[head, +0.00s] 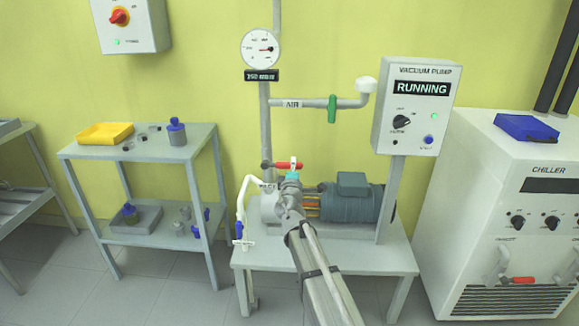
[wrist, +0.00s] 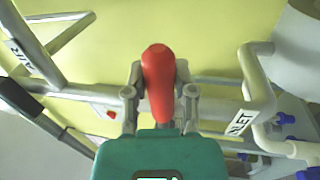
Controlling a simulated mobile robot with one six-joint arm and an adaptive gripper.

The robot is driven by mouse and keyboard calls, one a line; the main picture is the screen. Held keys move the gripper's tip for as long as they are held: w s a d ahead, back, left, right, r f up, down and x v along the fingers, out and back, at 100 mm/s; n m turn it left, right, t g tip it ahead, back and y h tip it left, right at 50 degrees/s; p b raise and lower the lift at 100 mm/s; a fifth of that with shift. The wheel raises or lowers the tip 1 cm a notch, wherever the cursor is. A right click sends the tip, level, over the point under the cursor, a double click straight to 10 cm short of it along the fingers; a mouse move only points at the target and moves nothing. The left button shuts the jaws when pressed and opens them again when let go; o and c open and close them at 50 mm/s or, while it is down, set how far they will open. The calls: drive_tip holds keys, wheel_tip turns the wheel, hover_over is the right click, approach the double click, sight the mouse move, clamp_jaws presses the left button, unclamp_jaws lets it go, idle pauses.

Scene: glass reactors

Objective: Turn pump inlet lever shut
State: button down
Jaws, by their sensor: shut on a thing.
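The red pump inlet lever (head: 283,165) lies roughly level in the head view, beside the vertical pipe above the pump. In the wrist view the red lever (wrist: 158,80) stands between my two grey fingers, which close on it from both sides. My gripper (head: 294,166) is at the lever in the head view, and its fingertips (wrist: 160,75) show in the wrist view. A white INLET label (wrist: 240,122) sits on the pipe to the right of the lever. The valve body is mostly hidden by my gripper.
The pump (head: 350,202) sits on a grey table (head: 380,258) below the lever. A green lever (head: 332,109) is on the AIR pipe above. The vacuum pump box (head: 415,112) reads RUNNING. A white chiller (head: 465,215) stands at right, a shelf cart (head: 85,151) at left.

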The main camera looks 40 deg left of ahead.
drive_tip(key=shift+w+d, duration=0.2)
drive_tip(key=shift+c, duration=2.4)
unclamp_jaws()
drive_tip(key=shift+a, duration=0.1)
drive_tip(key=shift+o, duration=0.2)
drive_tip(key=shift+s+a, duration=0.1)
drive_tip(key=shift+s, duration=0.05)
drive_tip(key=shift+s, duration=0.1)
